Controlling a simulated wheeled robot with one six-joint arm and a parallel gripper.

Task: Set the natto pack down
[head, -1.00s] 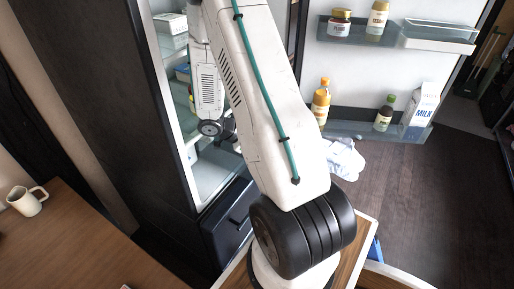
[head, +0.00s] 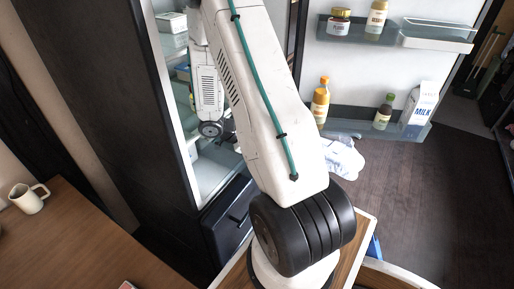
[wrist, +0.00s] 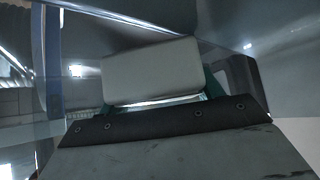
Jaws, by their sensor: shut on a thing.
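The natto pack looks like a pale grey, flat rectangular block (wrist: 150,74) in the wrist view. My gripper (wrist: 158,92) is shut on it, with green finger parts showing at its edges. The pack is held in front of the dark gripper body, and its underside is hard to see. Whether it touches a shelf I cannot tell. In the head view my arm reaches into the open fridge (head: 167,110), and the gripper and the held pack are hidden there.
The fridge door stands open at the right, its shelves holding jars, bottles and a milk carton (head: 420,108). A white box (head: 170,22) stands on an upper fridge shelf. A mug (head: 28,198) is on the wooden table (head: 75,250). A white cloth (head: 343,157) lies below the door.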

